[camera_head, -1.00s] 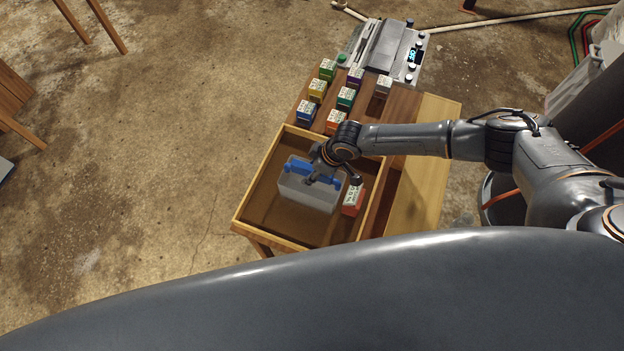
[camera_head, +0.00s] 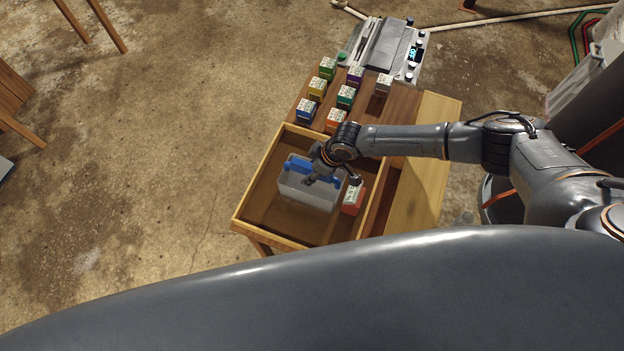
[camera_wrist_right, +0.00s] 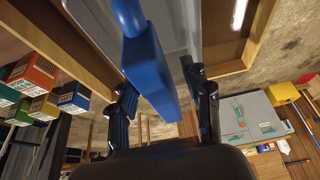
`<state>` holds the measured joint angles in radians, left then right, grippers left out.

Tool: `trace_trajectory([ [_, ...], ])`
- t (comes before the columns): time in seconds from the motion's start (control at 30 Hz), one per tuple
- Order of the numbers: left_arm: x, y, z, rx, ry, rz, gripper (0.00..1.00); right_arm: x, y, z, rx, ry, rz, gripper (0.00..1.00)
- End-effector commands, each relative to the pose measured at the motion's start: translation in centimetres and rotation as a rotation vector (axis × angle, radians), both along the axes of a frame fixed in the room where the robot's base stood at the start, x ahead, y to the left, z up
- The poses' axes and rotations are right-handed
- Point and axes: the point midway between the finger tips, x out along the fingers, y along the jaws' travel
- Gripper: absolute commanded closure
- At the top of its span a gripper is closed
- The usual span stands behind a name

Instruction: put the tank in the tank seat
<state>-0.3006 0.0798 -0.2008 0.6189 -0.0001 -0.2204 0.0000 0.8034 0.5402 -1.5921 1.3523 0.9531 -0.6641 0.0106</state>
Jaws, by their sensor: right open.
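The tank (camera_head: 307,194) is a clear, boxy container with a blue handle bar (camera_head: 298,164) across its top. It sits in an open wooden drawer. My right gripper (camera_head: 332,180) is over the tank, reaching in from the right. In the right wrist view the blue handle (camera_wrist_right: 152,65) lies between the two dark fingers of this gripper (camera_wrist_right: 160,88). The fingers are apart on either side of it and open. The clear tank body (camera_wrist_right: 178,25) shows beyond. I cannot pick out the tank seat. My left gripper is not in view.
An orange box (camera_head: 352,199) stands beside the tank in the drawer (camera_head: 262,212). Several coloured boxes stand on the wooden top (camera_head: 322,98) behind. A grey machine with a lit display (camera_head: 384,48) is at the far end.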

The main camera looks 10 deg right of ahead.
Motion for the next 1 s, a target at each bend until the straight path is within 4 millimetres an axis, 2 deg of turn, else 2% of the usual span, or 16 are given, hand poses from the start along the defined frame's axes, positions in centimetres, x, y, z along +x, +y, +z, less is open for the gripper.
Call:
trace_trajectory([
  [0.1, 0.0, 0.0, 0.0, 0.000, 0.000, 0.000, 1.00, 0.0, 0.0, 0.0, 0.000, 0.000, 0.000, 0.53],
  [0.33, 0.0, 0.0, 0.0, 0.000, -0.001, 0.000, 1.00, 0.0, 0.0, 0.0, 0.001, -0.001, 0.000, 1.00],
  [0.77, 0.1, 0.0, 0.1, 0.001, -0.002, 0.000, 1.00, 0.1, 0.1, 0.2, 0.001, -0.002, 0.001, 1.00],
  [0.93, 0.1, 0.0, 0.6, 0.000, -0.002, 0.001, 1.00, 0.2, 0.1, 1.0, 0.002, -0.005, 0.002, 1.00],
  [1.0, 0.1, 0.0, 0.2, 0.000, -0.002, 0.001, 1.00, 0.1, 0.1, 1.4, 0.004, -0.003, 0.000, 1.00],
])
